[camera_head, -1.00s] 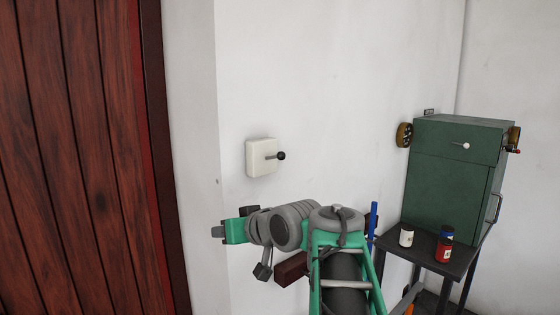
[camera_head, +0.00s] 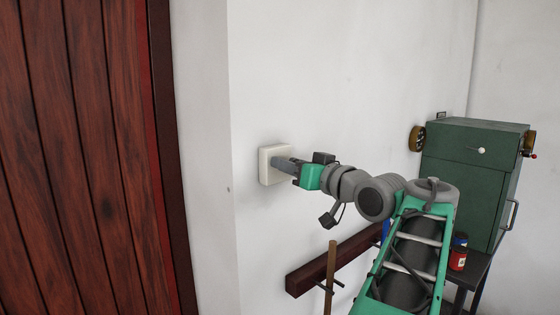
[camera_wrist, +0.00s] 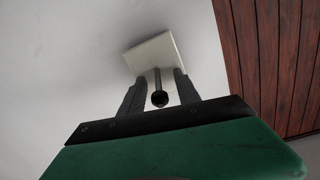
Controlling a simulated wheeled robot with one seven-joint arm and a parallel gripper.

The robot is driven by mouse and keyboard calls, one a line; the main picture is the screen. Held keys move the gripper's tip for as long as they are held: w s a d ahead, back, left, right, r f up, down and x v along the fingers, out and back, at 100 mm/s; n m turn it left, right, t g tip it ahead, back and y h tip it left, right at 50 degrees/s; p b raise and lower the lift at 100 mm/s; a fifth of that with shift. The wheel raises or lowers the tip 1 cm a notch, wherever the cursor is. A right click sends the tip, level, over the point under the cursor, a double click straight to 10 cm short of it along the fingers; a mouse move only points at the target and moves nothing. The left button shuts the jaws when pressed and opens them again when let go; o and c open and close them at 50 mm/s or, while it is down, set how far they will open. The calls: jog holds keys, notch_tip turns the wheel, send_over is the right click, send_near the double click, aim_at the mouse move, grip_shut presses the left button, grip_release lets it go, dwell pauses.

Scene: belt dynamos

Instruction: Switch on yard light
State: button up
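A pale square switch box (camera_head: 268,165) is fixed to the white wall. In the wrist view the box (camera_wrist: 152,50) shows with its thin lever, which ends in a round black knob (camera_wrist: 160,99). My gripper (camera_head: 281,164) is at the front of the box. In the wrist view its two fingers (camera_wrist: 159,80) stand apart, one on each side of the lever, with a gap on both sides. The gripper looks open and holds nothing. In the head view the fingers hide the lever and knob.
A dark red plank door (camera_head: 75,160) stands at the left. A green cabinet (camera_head: 465,175) with a brass wheel (camera_head: 416,138) is at the right on a dark stand, with a red jar (camera_head: 457,260) near it. A dark wooden rail (camera_head: 330,263) is on the wall below my arm.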

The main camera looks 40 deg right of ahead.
jog(key=shift+s, duration=0.3)
jog(key=shift+w, duration=0.1)
grip_shut()
jog(key=shift+r+g+p, duration=0.4)
jog(key=shift+r+p, duration=0.1)
jog(key=shift+p, duration=0.25)
jog(key=shift+w+g+p, duration=0.1)
jog(key=shift+g+p, duration=0.2)
jog(key=shift+p, duration=0.1)
jog(key=shift+f, duration=0.2)
grip_release()
